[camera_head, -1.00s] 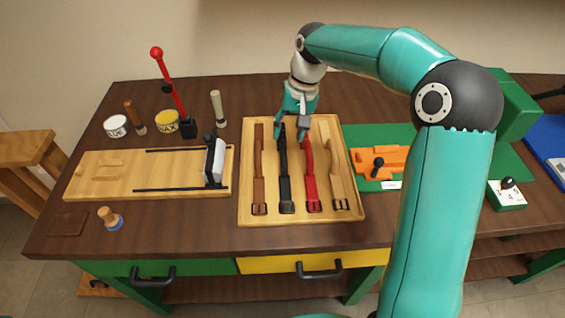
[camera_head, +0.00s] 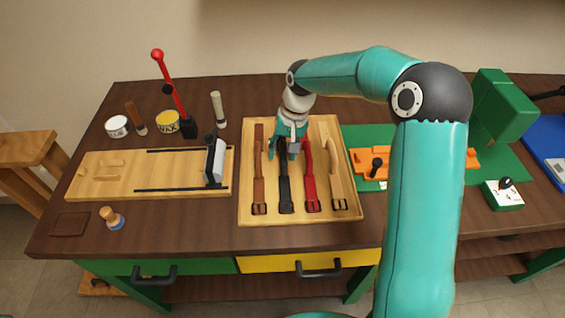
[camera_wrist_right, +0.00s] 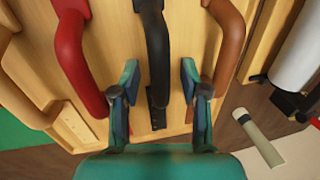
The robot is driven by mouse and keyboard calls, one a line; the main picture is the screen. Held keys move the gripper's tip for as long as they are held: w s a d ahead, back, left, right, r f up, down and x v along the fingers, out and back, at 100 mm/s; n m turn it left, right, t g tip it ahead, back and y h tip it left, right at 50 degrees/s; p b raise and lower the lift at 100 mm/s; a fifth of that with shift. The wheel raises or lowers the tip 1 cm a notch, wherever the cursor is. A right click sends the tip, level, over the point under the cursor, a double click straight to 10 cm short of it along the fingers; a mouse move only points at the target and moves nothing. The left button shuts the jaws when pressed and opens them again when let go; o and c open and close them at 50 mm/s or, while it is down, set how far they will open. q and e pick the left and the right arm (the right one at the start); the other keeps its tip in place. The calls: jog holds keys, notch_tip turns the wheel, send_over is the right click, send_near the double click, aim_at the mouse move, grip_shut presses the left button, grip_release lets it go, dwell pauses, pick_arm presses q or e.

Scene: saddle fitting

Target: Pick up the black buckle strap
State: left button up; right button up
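The black buckle strap (camera_head: 285,187) lies in the light wooden tray (camera_head: 325,217), its buckle towards the near edge. It lies between a brown strap (camera_head: 259,180) and a red strap (camera_head: 310,186); a tan strap (camera_head: 336,184) is at the right. My right gripper (camera_head: 285,154) is over the far half of the black strap. In the right wrist view the gripper (camera_wrist_right: 160,78) is open, with one finger on each side of the black strap (camera_wrist_right: 157,45). I see no grip on it. Part of the strap is hidden under the gripper. My left gripper is not in view.
A wooden board with a roller (camera_head: 216,162) stands left of the tray. A wax tin (camera_head: 167,121) and a red-knobbed lever (camera_head: 171,85) are behind it. An orange fixture (camera_head: 400,160) on a green mat is at the right. The neighbouring straps lie close to the fingers.

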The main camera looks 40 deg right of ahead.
grip_shut()
jog(key=shift+r, duration=0.15)
